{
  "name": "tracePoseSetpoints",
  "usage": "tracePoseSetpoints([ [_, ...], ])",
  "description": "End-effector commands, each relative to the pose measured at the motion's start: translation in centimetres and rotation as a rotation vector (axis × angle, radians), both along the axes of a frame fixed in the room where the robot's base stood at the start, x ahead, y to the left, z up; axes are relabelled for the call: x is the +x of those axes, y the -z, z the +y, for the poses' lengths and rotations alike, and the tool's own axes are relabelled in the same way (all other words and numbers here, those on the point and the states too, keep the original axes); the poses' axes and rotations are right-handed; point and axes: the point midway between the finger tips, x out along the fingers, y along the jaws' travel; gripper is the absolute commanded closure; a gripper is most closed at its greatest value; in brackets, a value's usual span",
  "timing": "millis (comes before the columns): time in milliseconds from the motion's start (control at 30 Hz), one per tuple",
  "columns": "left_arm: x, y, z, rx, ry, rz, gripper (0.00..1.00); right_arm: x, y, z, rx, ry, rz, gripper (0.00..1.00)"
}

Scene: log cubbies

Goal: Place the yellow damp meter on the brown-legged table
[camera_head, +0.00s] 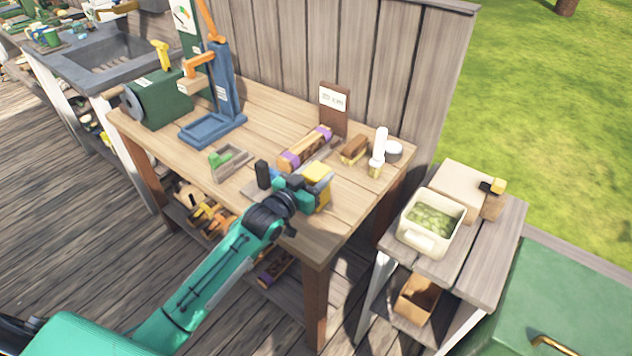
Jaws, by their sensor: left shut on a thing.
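My left gripper (307,191) reaches in from the lower left over the front right part of the brown-legged table (345,215). It is shut on a boxy yellow thing (319,173), which looks like the yellow damp meter. The gripper hides part of it. I cannot tell whether it touches the tabletop or hangs just above it. The table has a light wooden top and brown legs. My right gripper is not in view.
On the table stand a blue press (222,100), a green machine (158,105), a grey tray (229,163), a purple-ended block (306,149), a brush (353,150) and a white-topped bottle (379,150). A cream tub (430,222) stands on the side table. The front right tabletop has bare room.

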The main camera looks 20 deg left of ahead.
Motion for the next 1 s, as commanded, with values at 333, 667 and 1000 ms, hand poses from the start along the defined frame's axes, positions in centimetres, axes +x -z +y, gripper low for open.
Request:
tracePoseSetpoints([
  [333, 0.0, 2.6, 0.0, -0.001, 0.000, -0.002, 1.00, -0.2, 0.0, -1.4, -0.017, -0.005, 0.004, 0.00],
  [667, 0.0, 3.0, 0.0, -0.001, 0.000, 0.001, 0.35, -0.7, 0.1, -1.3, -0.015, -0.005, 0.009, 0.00],
  [1000, 0.0, 2.7, 0.0, -0.001, 0.000, 0.001, 0.31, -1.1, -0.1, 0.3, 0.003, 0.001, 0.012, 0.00],
])
